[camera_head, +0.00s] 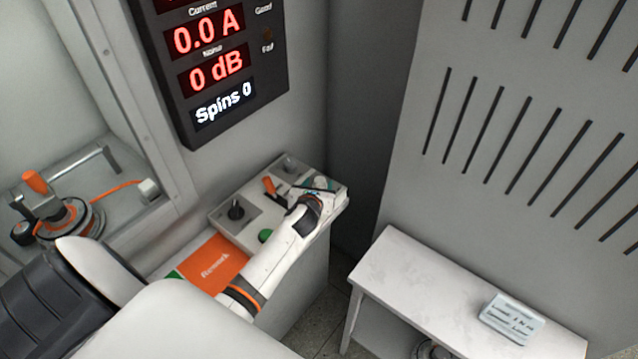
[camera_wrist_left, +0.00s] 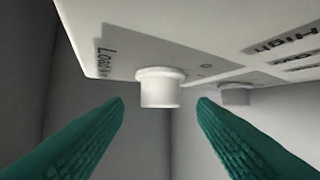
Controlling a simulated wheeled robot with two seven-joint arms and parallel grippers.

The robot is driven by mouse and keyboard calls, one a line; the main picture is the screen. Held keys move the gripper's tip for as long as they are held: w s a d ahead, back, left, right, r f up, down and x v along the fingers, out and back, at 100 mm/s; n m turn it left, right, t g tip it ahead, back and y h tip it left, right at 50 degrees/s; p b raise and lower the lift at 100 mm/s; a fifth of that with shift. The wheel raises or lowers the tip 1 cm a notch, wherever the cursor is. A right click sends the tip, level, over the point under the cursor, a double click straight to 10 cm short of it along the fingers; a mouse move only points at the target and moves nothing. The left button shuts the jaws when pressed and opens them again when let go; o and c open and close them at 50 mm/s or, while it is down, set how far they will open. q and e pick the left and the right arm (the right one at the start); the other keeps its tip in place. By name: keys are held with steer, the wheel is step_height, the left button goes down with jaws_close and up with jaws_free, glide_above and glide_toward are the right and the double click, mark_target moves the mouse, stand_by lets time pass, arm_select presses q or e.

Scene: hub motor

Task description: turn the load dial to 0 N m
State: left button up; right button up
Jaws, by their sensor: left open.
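In the left wrist view a white round dial (camera_wrist_left: 160,88) sticks out from a pale panel, beside a partly cut-off label that starts with "Load". My left gripper (camera_wrist_left: 160,103) is open, with one green ribbed finger on each side of the dial and a visible gap to both. In the head view my left gripper (camera_head: 318,184) is over the right end of the control box (camera_head: 222,217), small and partly covered by its own wrist. The dial's setting cannot be read. My right gripper is not in view.
The box also carries a black knob (camera_head: 236,209), an orange lever (camera_head: 269,186), a green button (camera_head: 265,236) and a grey knob (camera_head: 290,164). A display (camera_head: 215,70) above reads 0.0 A, 0 dB, Spins 0.

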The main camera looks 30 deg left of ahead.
arm_select(q)
steer(key=shift+x, duration=1.2)
steer(key=c, duration=1)
steer(key=shift+d+n+y, duration=0.1)
steer(key=shift+n+y, duration=0.3)
steer(key=shift+w+d+n+g+y+b, duration=0.15)
steer(key=shift+n+g+y+b, duration=0.35)
steer(key=shift+n+g+y, duration=0.35)
steer(key=n+g+y+b, duration=0.1)
steer(key=n+g+y, duration=0.3)
steer(key=n, duration=0.1)
steer(key=shift+w+d+n+g+b, duration=0.15)
steer(key=shift+n+g+b, duration=0.1)
steer(key=shift+g+b, duration=0.1)
